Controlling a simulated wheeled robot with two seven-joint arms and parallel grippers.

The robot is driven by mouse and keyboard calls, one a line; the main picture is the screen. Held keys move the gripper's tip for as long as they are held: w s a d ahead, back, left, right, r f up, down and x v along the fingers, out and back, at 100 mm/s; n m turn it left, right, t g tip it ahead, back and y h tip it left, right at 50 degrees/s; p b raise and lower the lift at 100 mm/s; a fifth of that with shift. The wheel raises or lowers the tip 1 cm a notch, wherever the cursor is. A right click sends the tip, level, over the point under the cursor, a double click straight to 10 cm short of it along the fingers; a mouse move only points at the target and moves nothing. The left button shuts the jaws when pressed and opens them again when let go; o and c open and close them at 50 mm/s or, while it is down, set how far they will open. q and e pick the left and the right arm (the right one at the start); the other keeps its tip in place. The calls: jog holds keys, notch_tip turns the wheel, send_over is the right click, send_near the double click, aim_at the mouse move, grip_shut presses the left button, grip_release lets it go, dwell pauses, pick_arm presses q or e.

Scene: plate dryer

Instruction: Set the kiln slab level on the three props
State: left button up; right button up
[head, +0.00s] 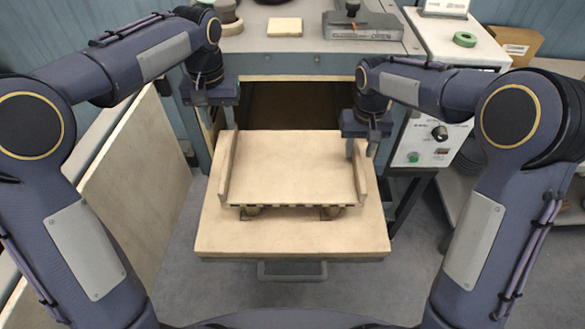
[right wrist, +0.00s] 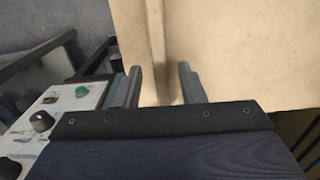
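The kiln slab (head: 293,168) is a pale flat board with a raised rail along each side. It looks level over the pulled-out kiln floor (head: 290,238). Two short props, left (head: 252,210) and right (head: 332,212), show under its front edge; a third is hidden. I cannot tell whether the slab touches them. My left gripper (head: 221,122) is at the far end of the left rail and looks open. My right gripper (head: 362,150) is open, with the right rail (head: 361,182) between its fingers; the right wrist view shows the rail (right wrist: 157,70) between them too.
The dark kiln opening (head: 295,105) lies behind the slab. A handle (head: 292,271) hangs below the kiln floor's front. A control panel (head: 432,145) stands right of my right gripper. A large pale board (head: 135,185) leans at left.

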notch_tip(320, 180, up, 9)
dwell(0.3)
jog(key=shift+r, duration=0.1)
